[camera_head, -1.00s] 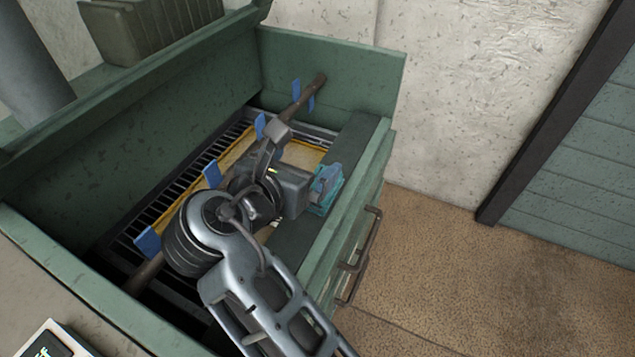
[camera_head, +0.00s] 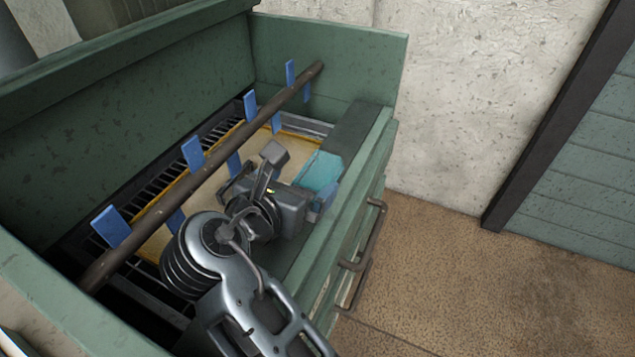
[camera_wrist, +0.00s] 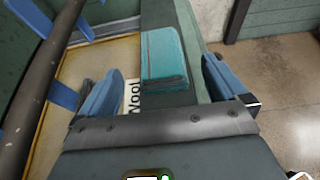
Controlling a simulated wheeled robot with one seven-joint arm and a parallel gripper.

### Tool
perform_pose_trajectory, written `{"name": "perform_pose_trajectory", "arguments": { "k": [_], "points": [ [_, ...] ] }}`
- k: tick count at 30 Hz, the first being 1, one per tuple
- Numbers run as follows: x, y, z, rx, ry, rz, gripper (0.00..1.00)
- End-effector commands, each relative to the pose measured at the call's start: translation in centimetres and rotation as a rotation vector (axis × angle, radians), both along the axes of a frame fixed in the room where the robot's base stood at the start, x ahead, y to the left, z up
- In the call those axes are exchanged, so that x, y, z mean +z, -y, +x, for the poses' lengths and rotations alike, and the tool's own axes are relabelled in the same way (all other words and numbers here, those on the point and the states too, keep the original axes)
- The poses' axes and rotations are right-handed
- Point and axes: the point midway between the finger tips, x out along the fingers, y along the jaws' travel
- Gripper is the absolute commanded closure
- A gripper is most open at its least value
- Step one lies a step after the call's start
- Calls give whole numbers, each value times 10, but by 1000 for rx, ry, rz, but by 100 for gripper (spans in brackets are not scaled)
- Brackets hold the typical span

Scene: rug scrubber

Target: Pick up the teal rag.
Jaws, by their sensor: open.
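The teal rag (camera_head: 320,172) lies folded on the dark ledge along the front side of the green machine. It also shows in the wrist view (camera_wrist: 163,58), just ahead of my fingers and between their lines. My gripper (camera_head: 318,203) is open and empty, and sits close to the rag on its near side in the head view. In the wrist view my gripper's two blue fingers (camera_wrist: 158,85) stand wide apart, with the rag's near edge close to the space between them. I cannot tell the exact height of the fingers over the ledge.
A dark bar (camera_head: 205,170) with several blue paddles crosses the machine over a tan, yellow-edged panel (camera_head: 205,195). The green wall (camera_head: 335,65) rises behind. A label reading "Wool" (camera_wrist: 133,97) lies beside the rag. A handle (camera_head: 365,240) sticks out in front.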

Motion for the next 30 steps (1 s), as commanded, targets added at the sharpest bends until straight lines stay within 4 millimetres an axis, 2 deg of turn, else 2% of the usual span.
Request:
{"name": "perform_pose_trajectory", "arguments": {
  "k": [18, 27, 30],
  "points": [
    [-30, 22, 60, -3, -1, -1, 1],
    [-31, 23, 64, -1, 0, 0, 1],
    [-31, 23, 64, -1, 0, 0, 11]
  ]
}}
